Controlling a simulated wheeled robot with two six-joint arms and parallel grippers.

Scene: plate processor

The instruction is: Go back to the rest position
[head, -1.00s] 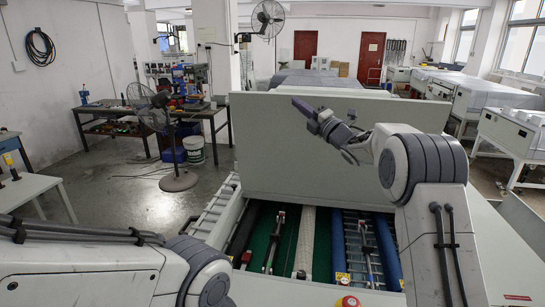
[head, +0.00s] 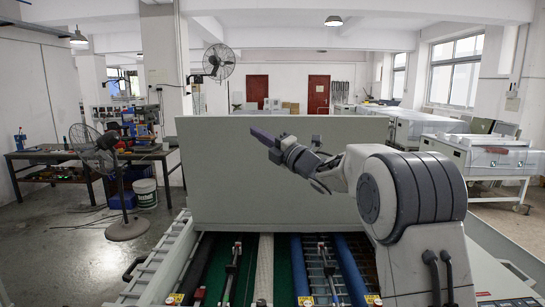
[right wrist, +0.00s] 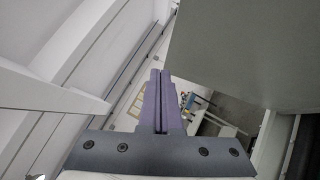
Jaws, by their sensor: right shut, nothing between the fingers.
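My right gripper (head: 264,137) is raised in front of the large grey panel of the machine (head: 220,200). Its fingers point up and to the left in the head view. In the right wrist view its two purple fingers (right wrist: 160,100) lie together, shut with nothing between them. My right arm is bent and comes in from the right of the head view. My left gripper and left arm are out of view.
The machine bed with blue rollers (head: 350,270) and green belts lies below the panel. A floor fan (head: 125,180) and a workbench (head: 40,155) stand at the left. White machines (head: 490,155) stand at the right. Open floor shows at the left.

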